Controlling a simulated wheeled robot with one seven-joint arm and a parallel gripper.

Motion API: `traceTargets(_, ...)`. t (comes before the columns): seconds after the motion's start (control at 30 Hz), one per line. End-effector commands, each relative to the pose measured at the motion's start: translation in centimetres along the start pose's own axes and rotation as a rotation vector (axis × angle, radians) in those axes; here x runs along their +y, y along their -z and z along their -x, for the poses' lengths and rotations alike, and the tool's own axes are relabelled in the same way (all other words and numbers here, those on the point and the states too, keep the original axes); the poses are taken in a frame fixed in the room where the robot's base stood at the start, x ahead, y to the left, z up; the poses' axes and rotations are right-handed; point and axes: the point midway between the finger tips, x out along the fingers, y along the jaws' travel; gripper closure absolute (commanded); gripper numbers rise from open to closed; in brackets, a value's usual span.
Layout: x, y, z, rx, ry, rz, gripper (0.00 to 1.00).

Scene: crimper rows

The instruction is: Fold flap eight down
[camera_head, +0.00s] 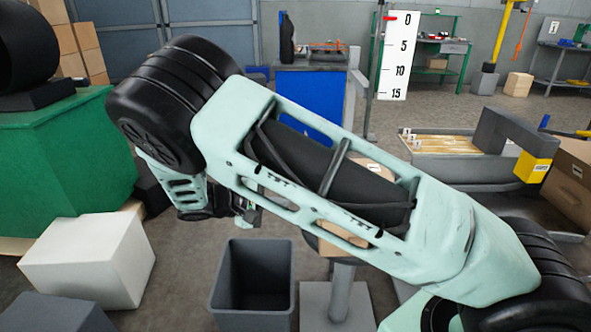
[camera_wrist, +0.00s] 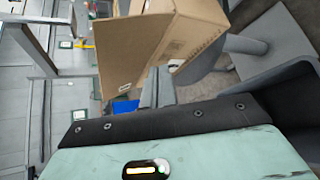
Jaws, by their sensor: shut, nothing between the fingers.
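A cardboard box (camera_wrist: 200,32) shows in the wrist view with a broad flap (camera_wrist: 128,48) standing out toward the left. In the head view my gripper (camera_head: 246,208) hangs left of the box.
A grey pedestal (camera_head: 343,290) stands below the box. An open dark bin (camera_head: 252,310) stands left of it on the floor. A white block (camera_head: 90,260) and a green cabinet (camera_head: 70,160) are at the left. A grey tray table (camera_head: 460,168) is at the right.

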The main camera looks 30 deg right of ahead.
Motion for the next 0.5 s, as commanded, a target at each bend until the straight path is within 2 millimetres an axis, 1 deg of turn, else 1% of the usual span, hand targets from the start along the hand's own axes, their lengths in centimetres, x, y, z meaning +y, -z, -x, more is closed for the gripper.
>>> traceTargets(0.03, -0.1, 1.9, -0.8, -0.006, -0.114, -0.020, 1.00)
traceTargets(0.1, 1.1, 3.9, -1.1, -0.004, -0.264, -0.057, 1.00)
traceTargets(0.2, 2.5, 6.1, -0.4, 0.013, -0.454, -0.103, 1.00)
traceTargets(0.33, 3.5, 8.0, 1.0, 0.041, -0.624, -0.146, 1.00)
traceTargets(0.43, 3.9, 8.6, 1.7, 0.055, -0.688, -0.164, 1.00)
traceTargets(0.5, 4.2, 8.7, 1.8, 0.058, -0.706, -0.168, 1.00)
